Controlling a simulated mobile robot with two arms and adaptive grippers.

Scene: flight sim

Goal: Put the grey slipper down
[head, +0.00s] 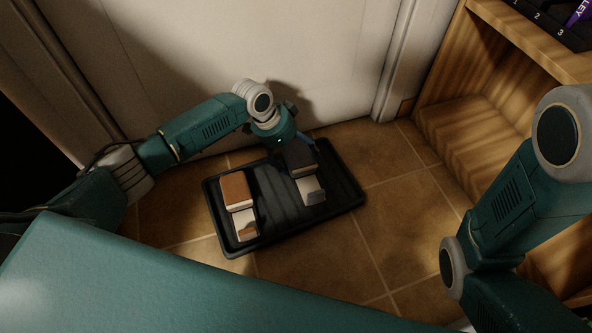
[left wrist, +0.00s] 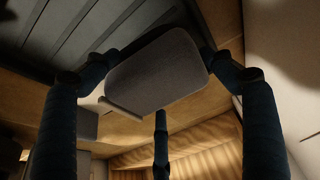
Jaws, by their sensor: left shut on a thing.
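The grey slipper (head: 298,162) is at the right half of a black ribbed tray (head: 344,182), over the tray or on it. I cannot tell whether its sole touches the tray. My left gripper (head: 300,142) reaches in from the back and is shut on the slipper's dark grey end. In the left wrist view the grey slipper (left wrist: 157,72) sits between the dark blue fingers, with tray ribs (left wrist: 75,32) behind it at upper left. My right arm shows at the right, but its gripper is out of view.
A brown and white slipper (head: 237,192) lies on the left part of the tray. The tray is on brown floor tiles (head: 375,235) before a pale door (head: 300,45). A wooden shelf unit (head: 470,115) stands at the right. Tiles right of the tray are clear.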

